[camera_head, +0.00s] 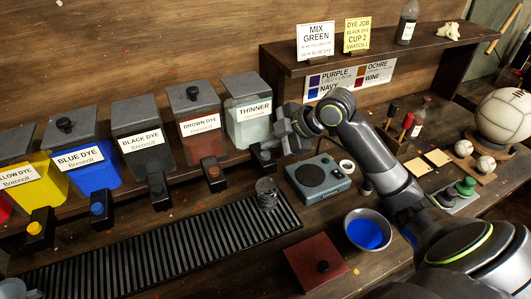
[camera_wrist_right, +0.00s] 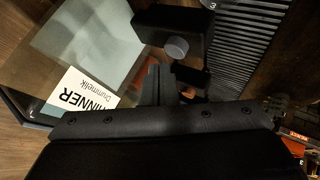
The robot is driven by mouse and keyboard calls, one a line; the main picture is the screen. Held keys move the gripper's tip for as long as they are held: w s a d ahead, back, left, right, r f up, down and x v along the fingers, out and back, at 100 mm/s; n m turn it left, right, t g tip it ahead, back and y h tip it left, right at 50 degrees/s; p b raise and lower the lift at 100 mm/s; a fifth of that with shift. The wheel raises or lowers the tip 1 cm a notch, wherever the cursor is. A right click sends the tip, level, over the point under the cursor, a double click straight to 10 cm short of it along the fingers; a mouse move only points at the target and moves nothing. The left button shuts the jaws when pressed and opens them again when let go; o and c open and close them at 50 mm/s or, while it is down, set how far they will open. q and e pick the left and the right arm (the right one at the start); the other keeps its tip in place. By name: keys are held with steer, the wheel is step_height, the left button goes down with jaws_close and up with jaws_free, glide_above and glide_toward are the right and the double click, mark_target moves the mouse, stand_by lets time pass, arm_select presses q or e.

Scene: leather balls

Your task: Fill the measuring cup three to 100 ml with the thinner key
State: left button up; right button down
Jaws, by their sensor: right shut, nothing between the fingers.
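The thinner tank (camera_head: 248,120) stands at the right end of the dye row, its white label also showing in the right wrist view (camera_wrist_right: 88,92). Its key is a grey round knob (camera_wrist_right: 177,48) on a black block (camera_wrist_right: 150,22). My right gripper (camera_wrist_right: 165,84) is shut and empty just beside this key; I cannot tell whether it touches. In the head view the right gripper (camera_head: 264,147) partly hides the key block. A clear measuring cup (camera_head: 267,193) stands upright on the slatted drain; a "3" shows at the wrist view's top edge. Its fill level is unreadable. My left gripper is not seen.
Yellow, blue (camera_head: 88,172), black and brown (camera_head: 200,128) dye tanks with keys stand to the left. A scale (camera_head: 318,180) sits right of the drain (camera_head: 150,246). A blue-filled bowl (camera_head: 367,231) and a dark red box (camera_head: 315,262) lie in front.

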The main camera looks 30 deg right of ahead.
mark_target(271, 158)
steer(key=shift+f, duration=0.4)
steer(key=shift+f+b, duration=0.5)
steer(key=shift+f, duration=0.05)
stand_by(0.5)
steer(key=shift+r, duration=0.15)
stand_by(2.1)
steer(key=shift+r+p, duration=0.85)
steer(key=shift+p, duration=0.05)
step_height(271, 158, up, 5)
steer(key=p, duration=0.4)
steer(key=shift+p, duration=0.35)
steer(key=shift+s+f, duration=0.1)
stand_by(1.6)
